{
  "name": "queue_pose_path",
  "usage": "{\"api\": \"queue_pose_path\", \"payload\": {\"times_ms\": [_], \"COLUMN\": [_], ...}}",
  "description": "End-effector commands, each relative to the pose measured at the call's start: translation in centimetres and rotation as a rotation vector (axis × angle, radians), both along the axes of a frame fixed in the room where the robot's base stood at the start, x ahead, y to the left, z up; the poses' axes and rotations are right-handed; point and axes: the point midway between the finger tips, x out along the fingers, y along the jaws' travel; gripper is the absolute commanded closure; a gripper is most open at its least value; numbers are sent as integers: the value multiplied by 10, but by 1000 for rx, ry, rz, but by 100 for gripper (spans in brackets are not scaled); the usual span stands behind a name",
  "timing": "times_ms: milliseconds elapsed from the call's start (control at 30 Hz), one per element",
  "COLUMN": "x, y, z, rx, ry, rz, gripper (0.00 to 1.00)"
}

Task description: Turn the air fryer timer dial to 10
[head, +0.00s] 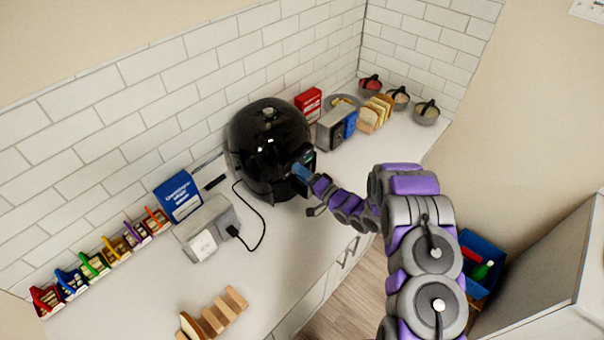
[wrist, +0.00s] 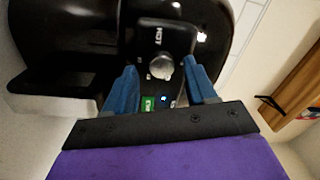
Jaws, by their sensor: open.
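The air fryer (head: 262,135) is a glossy black rounded appliance on the white counter against the tiled wall. In the wrist view its dark control panel (wrist: 163,40) faces me. The timer dial (wrist: 161,68) is a round silver knob on that panel, with small white marks around it that I cannot read clearly. My gripper (wrist: 163,84) is open, its two blue fingers on either side of the dial, with gaps showing, and slightly below it in the picture. In the head view my gripper (head: 303,173) is at the front of the air fryer, and the dial is hidden there.
A green display and a blue light (wrist: 163,99) show below the dial. A toaster (head: 336,128), bread slices and bowls stand right of the fryer. The front counter is mostly clear.

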Motion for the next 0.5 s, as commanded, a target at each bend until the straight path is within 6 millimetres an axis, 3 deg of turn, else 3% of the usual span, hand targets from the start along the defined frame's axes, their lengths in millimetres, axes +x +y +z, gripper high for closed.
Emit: {"api": "queue_pose_path", "payload": {"times_ms": [267,500], "x": [-4,-29], "y": [-5,-39], "z": [-1,-5], "rx": [0,-2], "ry": [1,3], "rz": [1,-2], "gripper": [44,44]}}
